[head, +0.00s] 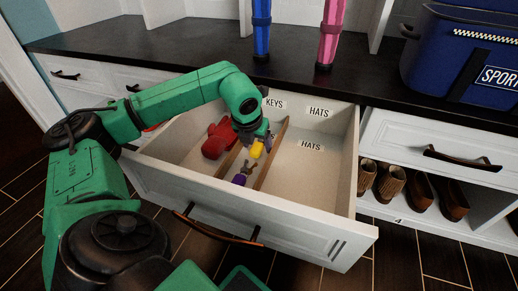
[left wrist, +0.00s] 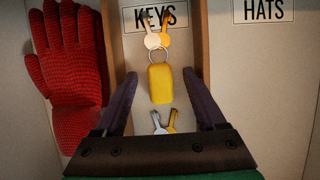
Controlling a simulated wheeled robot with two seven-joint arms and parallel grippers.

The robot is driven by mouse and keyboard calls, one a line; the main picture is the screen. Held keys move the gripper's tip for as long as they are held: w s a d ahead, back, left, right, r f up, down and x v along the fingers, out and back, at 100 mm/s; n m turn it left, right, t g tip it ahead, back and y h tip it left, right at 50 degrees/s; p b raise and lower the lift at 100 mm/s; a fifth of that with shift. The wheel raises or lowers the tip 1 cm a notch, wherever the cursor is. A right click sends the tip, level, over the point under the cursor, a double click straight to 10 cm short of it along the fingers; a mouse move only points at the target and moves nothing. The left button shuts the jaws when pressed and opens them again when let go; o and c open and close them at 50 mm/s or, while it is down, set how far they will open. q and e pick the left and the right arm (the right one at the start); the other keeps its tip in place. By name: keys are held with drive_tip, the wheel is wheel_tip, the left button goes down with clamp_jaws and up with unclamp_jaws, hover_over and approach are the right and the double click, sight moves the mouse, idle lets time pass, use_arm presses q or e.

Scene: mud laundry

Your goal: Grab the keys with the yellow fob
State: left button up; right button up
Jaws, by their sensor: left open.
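The keys with the yellow fob (left wrist: 160,84) lie in the narrow keys compartment of the open drawer. The fob sits between my left gripper's two fingers (left wrist: 162,100), with its ring and two keys beyond it, partly over the KEYS label. In the head view the yellow fob (head: 257,149) shows just below my left gripper (head: 258,138). The gripper is open and points down into the drawer. Other keys (left wrist: 163,122) lie nearer the wrist; in the head view a purple fob (head: 239,179) lies at the front of that compartment. My right gripper is not in view.
Wooden dividers (head: 272,153) bound the keys compartment closely. Red gloves (left wrist: 68,75) lie in the left compartment; the right one, labelled HATS, is empty where visible. A dark counter (head: 330,88) overhangs behind, with a blue sport bag (head: 455,65) on it.

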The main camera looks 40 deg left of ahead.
use_arm(q)
clamp_jaws()
drive_tip(key=shift+r, duration=0.1)
